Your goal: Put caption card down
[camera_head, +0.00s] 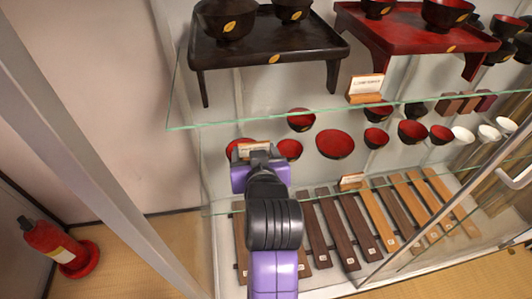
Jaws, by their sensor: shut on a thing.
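A caption card (250,147), pale with a wooden holder, shows just beyond the end of my gripper (257,157). My purple and black gripper reaches into the glass display case from below and is shut on this card. The gripper hides the card's lower part and its fingertips are hard to make out. Red-and-black bowls (289,149) show close beside and behind the card. I cannot tell whether the card touches a shelf.
The upper glass shelf (225,121) holds a black tray table (270,50), a red tray table (412,36) and another caption card (367,85). A small card (351,181) stands lower. Wooden slats (318,235) lie below. A fire extinguisher (50,243) stands left.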

